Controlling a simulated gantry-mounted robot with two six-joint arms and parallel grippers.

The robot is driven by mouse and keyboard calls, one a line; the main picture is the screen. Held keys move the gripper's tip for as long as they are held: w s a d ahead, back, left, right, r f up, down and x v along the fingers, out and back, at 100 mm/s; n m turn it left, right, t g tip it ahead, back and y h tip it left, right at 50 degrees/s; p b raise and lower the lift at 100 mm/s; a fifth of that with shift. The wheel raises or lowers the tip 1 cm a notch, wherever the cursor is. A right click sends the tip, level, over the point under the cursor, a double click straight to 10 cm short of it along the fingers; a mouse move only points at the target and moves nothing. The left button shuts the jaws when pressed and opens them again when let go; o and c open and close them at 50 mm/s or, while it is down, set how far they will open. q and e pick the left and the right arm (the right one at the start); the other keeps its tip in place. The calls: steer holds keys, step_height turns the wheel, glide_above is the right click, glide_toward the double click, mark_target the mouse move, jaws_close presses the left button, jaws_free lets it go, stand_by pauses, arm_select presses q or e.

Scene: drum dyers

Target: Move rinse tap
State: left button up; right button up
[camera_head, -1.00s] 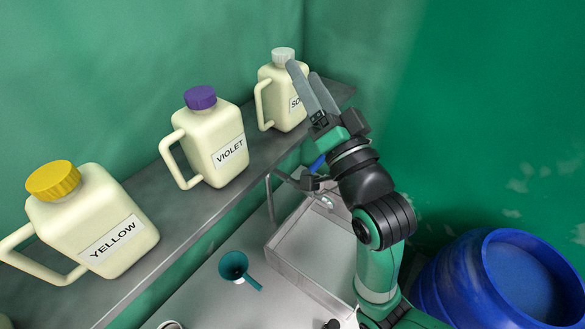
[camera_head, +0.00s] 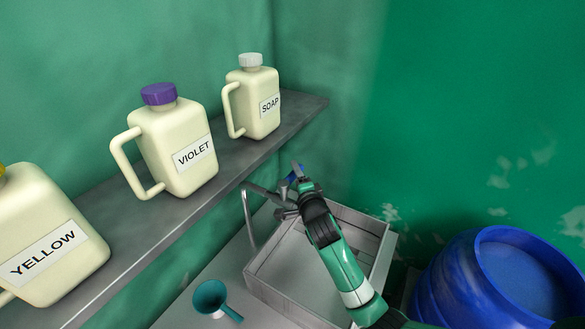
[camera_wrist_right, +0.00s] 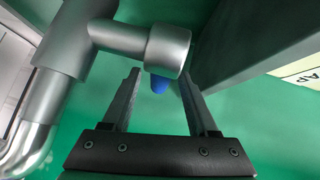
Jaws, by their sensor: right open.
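The rinse tap (camera_head: 250,206) is a grey metal pipe with a curved spout, standing at the back of the sink (camera_head: 262,272). A small blue part (camera_head: 292,174) shows at the tap. My right gripper (camera_head: 297,172) is at the tap, partly covering it. In the right wrist view, my right gripper (camera_wrist_right: 160,78) is open, its fingers pointing at the tap's grey cylindrical end (camera_wrist_right: 168,48). The blue part (camera_wrist_right: 158,84) shows between the two fingers. I cannot tell whether either finger touches it. My left gripper is not in view.
A shelf (camera_head: 105,240) above the counter holds yellow, violet (camera_head: 180,145) and soap (camera_head: 257,100) jugs. The shelf edge is close to the tap. A teal funnel (camera_head: 210,297) lies on the counter. A blue drum (camera_head: 455,270) stands right of the sink.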

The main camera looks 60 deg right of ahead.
steer(key=shift+x, duration=2.25)
jaws_close()
